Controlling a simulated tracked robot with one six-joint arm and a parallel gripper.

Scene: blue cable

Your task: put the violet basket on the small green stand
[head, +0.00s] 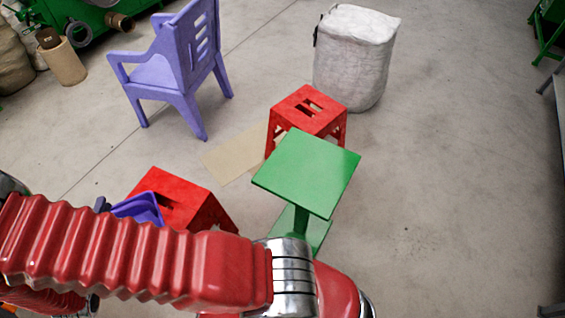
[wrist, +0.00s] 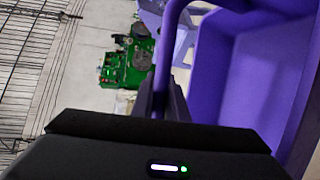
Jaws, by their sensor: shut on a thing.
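The violet basket (head: 137,208) shows in the head view at the left, partly hidden behind my red arm and overlapping a red stool. In the wrist view the basket (wrist: 245,75) fills the right side, close up. My gripper (wrist: 162,98) is shut on the basket's rim or handle there. In the head view my gripper is mostly hidden by the arm. I cannot tell whether the basket touches the stool. The small green stand (head: 308,170) is right of centre in the head view, its square top bare, to the right of the basket.
One red stool (head: 170,192) is at the basket; another red stool (head: 307,108) stands just behind the green stand. A violet chair (head: 170,70) and a white bulky sack (head: 354,60) stand farther back. The floor on the right is clear.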

